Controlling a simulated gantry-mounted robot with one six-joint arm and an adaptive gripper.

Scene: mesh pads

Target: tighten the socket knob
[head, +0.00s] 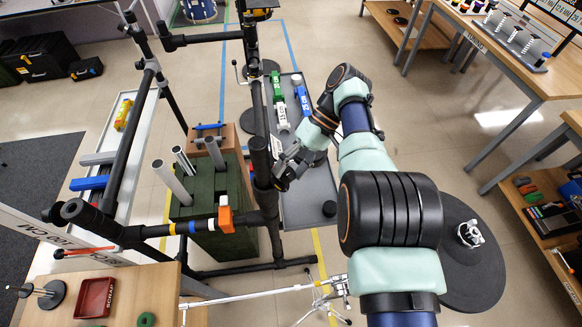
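My gripper (284,163), grey and dark, is near the middle of the head view. Its fingers are at the right side of the black upright pipe (257,110), by a thick dark socket-like sleeve (261,165). I cannot tell whether the fingers touch it or are apart from it. No socket knob can be made out for certain; the fingers cover part of the sleeve's right side. The fingers are too small in the picture to show whether they are open or shut.
The black pipe frame stands left of my arm, with an orange-and-white clamp (226,214) on its lower bar. A green crate (205,241) with grey tubes is behind that bar. A grey tray (318,198) lies beyond my gripper. A round black base (470,275) is at right.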

